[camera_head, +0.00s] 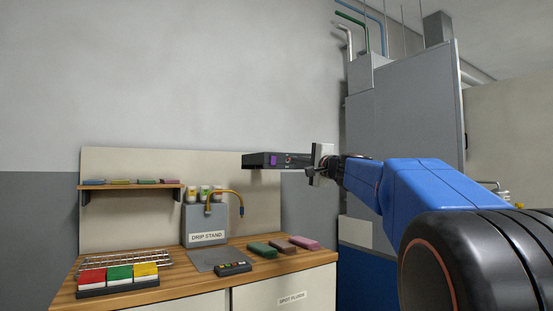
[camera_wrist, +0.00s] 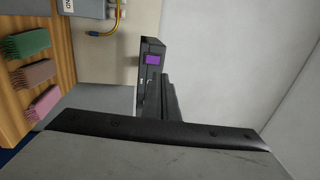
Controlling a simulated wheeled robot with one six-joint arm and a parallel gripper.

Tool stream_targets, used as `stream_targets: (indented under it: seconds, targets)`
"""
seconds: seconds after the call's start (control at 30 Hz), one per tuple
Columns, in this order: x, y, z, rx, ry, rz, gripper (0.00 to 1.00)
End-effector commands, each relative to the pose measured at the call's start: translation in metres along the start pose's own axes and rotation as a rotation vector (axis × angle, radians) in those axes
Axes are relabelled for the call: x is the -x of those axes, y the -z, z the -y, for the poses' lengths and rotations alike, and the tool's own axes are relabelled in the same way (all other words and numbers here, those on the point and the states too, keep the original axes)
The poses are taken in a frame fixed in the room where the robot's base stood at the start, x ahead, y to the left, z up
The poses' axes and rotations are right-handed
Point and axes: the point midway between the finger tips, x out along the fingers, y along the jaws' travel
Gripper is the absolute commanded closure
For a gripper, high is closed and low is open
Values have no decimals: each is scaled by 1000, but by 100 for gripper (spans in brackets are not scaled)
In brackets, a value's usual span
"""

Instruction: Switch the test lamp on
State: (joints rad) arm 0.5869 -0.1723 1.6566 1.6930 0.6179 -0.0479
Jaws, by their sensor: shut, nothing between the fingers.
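A black box-shaped lamp housing with a purple patch (camera_head: 262,160) sits at the right end of the beige back panel, above the counter. I take it for the test lamp. In the wrist view the lamp (camera_wrist: 151,58) stands just beyond my gripper, its purple patch facing the camera. I cannot tell whether the patch is a switch or a lit window. My gripper (camera_head: 306,168) is shut and empty, at the lamp's right end in the head view. Its dark fingers (camera_wrist: 167,100) overlap the lamp's lower part in the wrist view, so contact is unclear.
A wooden counter below holds a grey drip stand (camera_head: 204,224), a small button box (camera_head: 234,268), several brushes (camera_head: 263,249) and red, green and yellow blocks (camera_head: 119,272). A small shelf (camera_head: 130,186) is at left. A tall grey cabinet (camera_head: 410,110) stands behind my arm.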

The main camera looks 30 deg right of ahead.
Motion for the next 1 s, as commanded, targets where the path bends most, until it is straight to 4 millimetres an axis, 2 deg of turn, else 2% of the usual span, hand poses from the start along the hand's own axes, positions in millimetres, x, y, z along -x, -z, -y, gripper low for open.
stream_targets:
  seconds: [0.27,0.43,1.0]
  targets:
    - [-1,0,0,1,-1,1,100]
    - [-12,0,-1,0,-2,3,100]
    - [-108,-1,-1,1,-2,2,100]
